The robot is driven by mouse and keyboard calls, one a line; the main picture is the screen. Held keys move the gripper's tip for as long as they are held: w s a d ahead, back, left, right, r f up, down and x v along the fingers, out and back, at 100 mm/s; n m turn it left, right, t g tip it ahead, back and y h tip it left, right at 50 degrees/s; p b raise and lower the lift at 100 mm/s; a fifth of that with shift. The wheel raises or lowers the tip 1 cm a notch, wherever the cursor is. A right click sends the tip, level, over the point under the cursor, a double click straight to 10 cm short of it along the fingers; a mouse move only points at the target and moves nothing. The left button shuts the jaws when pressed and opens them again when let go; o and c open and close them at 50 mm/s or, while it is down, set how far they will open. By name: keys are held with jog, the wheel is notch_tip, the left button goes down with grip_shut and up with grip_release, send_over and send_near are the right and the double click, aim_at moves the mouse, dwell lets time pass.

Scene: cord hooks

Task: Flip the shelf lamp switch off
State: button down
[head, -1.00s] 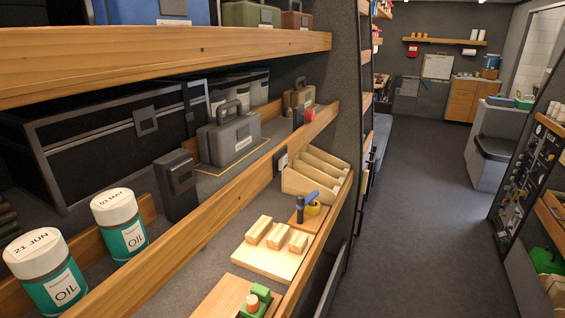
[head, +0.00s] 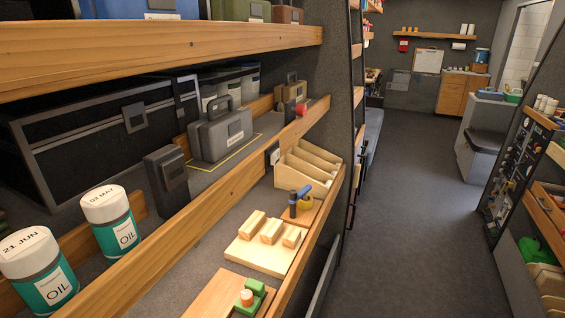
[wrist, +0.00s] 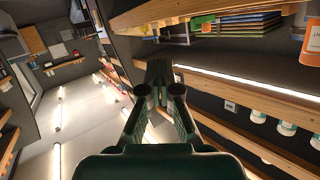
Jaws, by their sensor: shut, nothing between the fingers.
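A lit strip lamp (wrist: 250,84) runs along a shelf in the wrist view. My gripper (wrist: 158,68) is dark green and shut, with nothing held, in the middle of the wrist view. It is apart from the shelf boards to its right. My gripper does not show in the head view.
Oil jars (head: 108,220), a dark box (head: 168,180) and a grey case (head: 222,135) stand on the left shelf. Wooden blocks (head: 271,231) and a sorter tray (head: 307,168) lie on the lower shelf. A ladder (head: 357,110) stands beyond. The aisle floor (head: 400,220) is clear.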

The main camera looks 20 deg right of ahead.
jog(key=w+d+r+m+t, duration=0.2)
jog(key=w+m, duration=0.7)
jog(key=w, duration=2)
jog(key=w+d+r+m+y, duration=0.2)
jog(key=w+r, duration=0.9)
jog(key=r, duration=0.2)
jog(key=w+d+r+m+y, duration=0.2)
jog(key=w+d+r, duration=0.1)
jog(key=w+r, duration=0.7)
notch_tip(320, 180, up, 4)
jog(key=shift+w+r+y, duration=0.15)
jog(key=shift+w+y, duration=0.15)
jog(key=shift+w, duration=0.1)
jog(key=shift+t, duration=0.3)
send_near(277, 157)
jog(key=w+d, duration=0.2)
jog(key=w, duration=0.2)
jog(key=a, duration=0.1)
jog(key=w+a, duration=0.1)
jog(key=shift+a+r, duration=0.15)
jog(key=shift+a, duration=0.1)
jog(key=shift+w+a, duration=0.4)
jog(key=shift+a, duration=0.15)
